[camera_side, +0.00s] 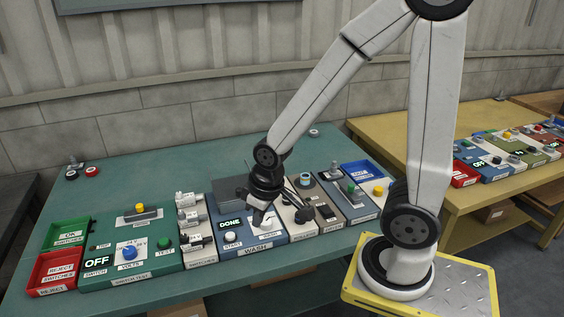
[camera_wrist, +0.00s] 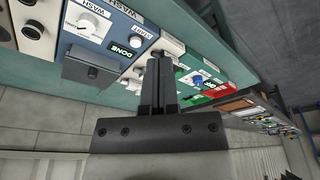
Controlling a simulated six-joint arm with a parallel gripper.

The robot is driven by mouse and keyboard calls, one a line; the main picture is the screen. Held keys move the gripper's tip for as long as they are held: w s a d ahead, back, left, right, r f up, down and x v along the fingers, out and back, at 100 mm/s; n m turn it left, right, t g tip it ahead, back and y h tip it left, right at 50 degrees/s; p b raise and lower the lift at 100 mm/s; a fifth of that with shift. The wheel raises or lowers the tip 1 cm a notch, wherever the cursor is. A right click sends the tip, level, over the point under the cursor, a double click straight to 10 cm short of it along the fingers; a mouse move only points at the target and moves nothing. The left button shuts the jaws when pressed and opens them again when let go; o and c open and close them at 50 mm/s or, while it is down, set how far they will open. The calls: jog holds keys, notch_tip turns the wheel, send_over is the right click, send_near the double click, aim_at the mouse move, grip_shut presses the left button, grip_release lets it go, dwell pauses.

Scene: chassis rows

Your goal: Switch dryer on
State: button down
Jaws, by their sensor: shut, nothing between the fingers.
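My gripper (camera_side: 262,222) is shut and empty, over the blue wash panel (camera_side: 232,250) in the side view. In the wrist view its closed fingers (camera_wrist: 159,62) point toward the panels, beside the wash panel (camera_wrist: 108,18). The wash panel has a lit DONE display (camera_side: 229,223), a white START button (camera_side: 232,238) and a pale WASH knob (camera_wrist: 87,24). No label reading dryer is legible. A beige panel (camera_side: 302,232) right of the wash panel carries dark parts and a teal-topped round part (camera_side: 306,178); I cannot tell whether it is the dryer.
Left are the switch rack (camera_side: 200,264), the test panel (camera_side: 165,265) showing OFF with a blue knob (camera_side: 129,253), and green (camera_side: 57,251) and red (camera_side: 45,290) trays. A blue tray (camera_side: 352,168) lies right. The table (camera_side: 130,165) behind is mostly clear.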

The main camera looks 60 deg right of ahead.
jog(key=w+d+n+g, duration=0.1)
jog(key=w+d+n, duration=0.1)
jog(key=d, duration=0.7)
jog(key=n+g+y, duration=0.1)
jog(key=n+g, duration=0.2)
jog(key=n, duration=0.4)
send_over(329, 212)
jog(key=w+d, duration=0.2)
jog(key=shift+s+a+f, duration=0.1)
jog(key=shift+f, duration=0.4)
jog(key=shift+s+a+f, duration=0.1)
jog(key=shift+f, duration=0.4)
jog(key=shift+f, duration=0.1)
jog(key=f, duration=0.4)
jog(key=s+a+f, duration=0.1)
jog(key=f, duration=0.8)
jog(key=shift+s+a+f, duration=0.15)
jog(key=shift+a+f, duration=0.05)
jog(key=shift+f, duration=0.15)
